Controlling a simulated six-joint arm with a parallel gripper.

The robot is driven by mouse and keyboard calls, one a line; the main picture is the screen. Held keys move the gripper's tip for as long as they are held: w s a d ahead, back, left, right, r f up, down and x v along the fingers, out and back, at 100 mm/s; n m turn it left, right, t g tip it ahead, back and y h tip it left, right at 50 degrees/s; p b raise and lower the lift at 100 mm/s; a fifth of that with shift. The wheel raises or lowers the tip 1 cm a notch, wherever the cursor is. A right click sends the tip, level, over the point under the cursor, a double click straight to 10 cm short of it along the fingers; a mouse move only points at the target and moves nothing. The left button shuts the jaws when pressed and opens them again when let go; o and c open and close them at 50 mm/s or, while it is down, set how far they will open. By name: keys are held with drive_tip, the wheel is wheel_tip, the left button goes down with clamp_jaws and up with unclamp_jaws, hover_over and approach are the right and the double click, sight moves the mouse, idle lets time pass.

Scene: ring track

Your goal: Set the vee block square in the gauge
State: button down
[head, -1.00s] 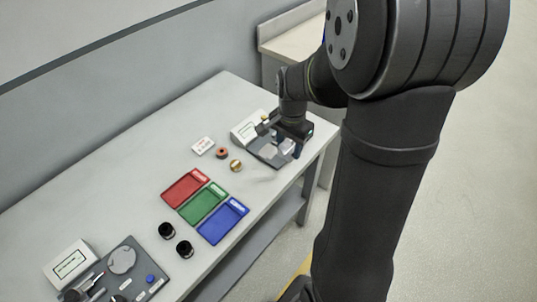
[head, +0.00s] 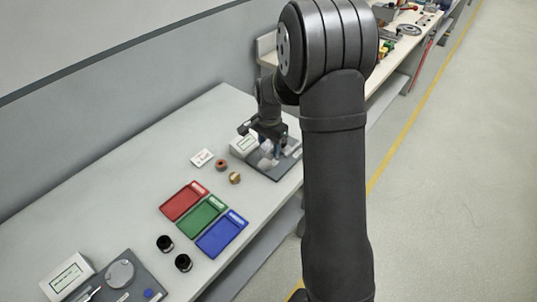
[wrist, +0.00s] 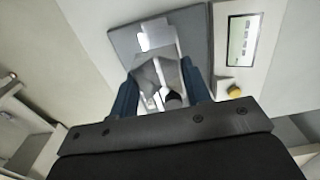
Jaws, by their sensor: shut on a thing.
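My gripper (wrist: 160,92) is shut on the grey vee block (wrist: 158,72), which sits between its two blue fingers in the wrist view. The gauge is a dark plate (wrist: 125,42) with a white display box (wrist: 240,40) and a yellow button (wrist: 235,91) beside it. The block is over the plate; I cannot tell whether it touches it. In the head view my gripper (head: 270,150) is above the gauge plate (head: 288,167), next to the display box (head: 242,146). Pale parts on the plate lie partly behind the block and fingers.
Red (head: 184,201), green (head: 203,217) and blue (head: 222,236) trays lie mid-table. A white card (head: 202,158), a reddish ring (head: 221,165) and a brass piece (head: 235,178) lie between them and the gauge. Two black cylinders (head: 165,243) stand nearer.

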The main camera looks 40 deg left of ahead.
sight(269, 150)
drive_tip(key=shift+a+f, duration=0.15)
drive_tip(key=shift+f, duration=1.95)
drive_tip(key=shift+f, duration=0.1)
drive_tip(key=c, duration=0.8)
unclamp_jaws()
drive_tip(key=shift+o, duration=0.2)
wheel_tip(269, 150, up, 12)
drive_tip(key=shift+r, duration=0.1)
wheel_tip(269, 150, down, 13)
drive_tip(key=shift+r, duration=2.05)
